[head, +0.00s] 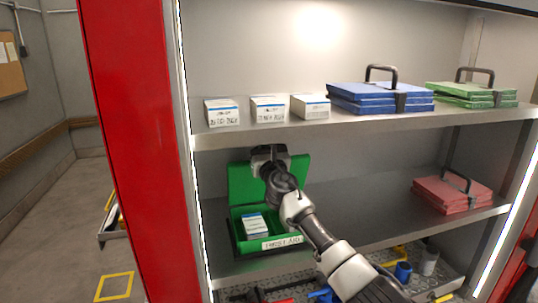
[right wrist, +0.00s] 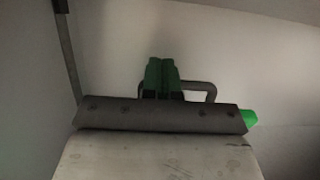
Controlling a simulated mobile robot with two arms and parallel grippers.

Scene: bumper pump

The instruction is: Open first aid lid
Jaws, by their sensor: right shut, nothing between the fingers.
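The green first aid box (head: 240,246) sits on the lower shelf at the left, with a "FIRST AID" label on its front. Its green lid (head: 240,185) stands raised at the back, so the box is open. A small white and blue carton (head: 255,224) shows inside. My right gripper (head: 268,155) is at the upper part of the lid, and my arm hides part of lid and box. In the right wrist view the gripper (right wrist: 162,68) has its fingers together and empty, with a grey handle (right wrist: 205,88) beside them. My left gripper is out of view.
Several white cartons (head: 268,109), a blue case (head: 380,98) and a green case (head: 470,94) stand on the upper shelf. A red case (head: 452,194) lies at the lower shelf's right. A red post (head: 135,150) borders the left. The lower shelf's middle is clear.

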